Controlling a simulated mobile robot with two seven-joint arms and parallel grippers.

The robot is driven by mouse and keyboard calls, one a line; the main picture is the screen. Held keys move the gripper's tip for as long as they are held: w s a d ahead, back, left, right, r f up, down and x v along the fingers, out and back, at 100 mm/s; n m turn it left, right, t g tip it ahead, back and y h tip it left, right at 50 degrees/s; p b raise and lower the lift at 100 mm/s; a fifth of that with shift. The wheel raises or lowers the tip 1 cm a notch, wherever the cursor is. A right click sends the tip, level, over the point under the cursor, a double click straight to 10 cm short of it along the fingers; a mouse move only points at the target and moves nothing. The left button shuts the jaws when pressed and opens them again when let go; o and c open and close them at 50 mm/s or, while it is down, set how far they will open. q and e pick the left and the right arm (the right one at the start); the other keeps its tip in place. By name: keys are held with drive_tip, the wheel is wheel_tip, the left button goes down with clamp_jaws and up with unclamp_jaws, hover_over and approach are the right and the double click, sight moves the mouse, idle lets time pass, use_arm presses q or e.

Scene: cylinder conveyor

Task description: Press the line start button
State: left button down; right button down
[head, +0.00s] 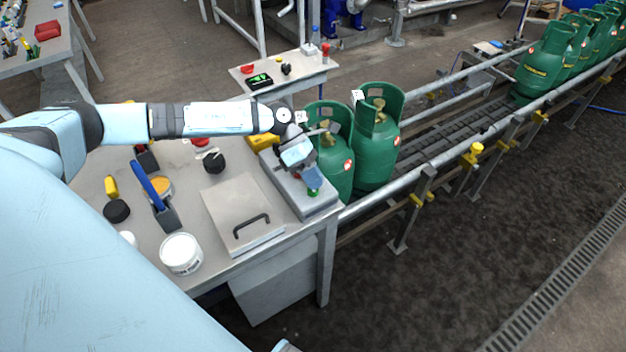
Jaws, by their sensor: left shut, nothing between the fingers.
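The line start button looks to be the green button (313,192) near the front end of a grey control box (322,207) at the table's right edge. My left gripper (312,181) points down over this green button, with its fingers shut and empty. The fingertips cover the button's upper part. I cannot tell whether they touch it or hover just above it. My left arm reaches in from the left across the table. My right gripper is not in view.
Green gas cylinders (376,150) stand on the conveyor (450,135) close behind the control box. On the table (215,265) lie a grey lid with a handle (240,215), a white tub (181,254), a blue-handled tool (152,187) and a yellow item (262,143).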

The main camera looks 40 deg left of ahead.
use_arm(q)
drive_tip(key=shift+f+b, duration=0.3)
drive_tip(key=shift+f, duration=0.15)
drive_tip(key=shift+r, duration=0.15)
idle(0.5)
drive_tip(key=shift+r+p, duration=0.45)
drive_tip(key=shift+r, duration=0.35)
drive_tip(key=shift+r+p, duration=1.4)
drive_tip(key=shift+r, duration=1.1)
drive_tip(key=shift+f, duration=0.1)
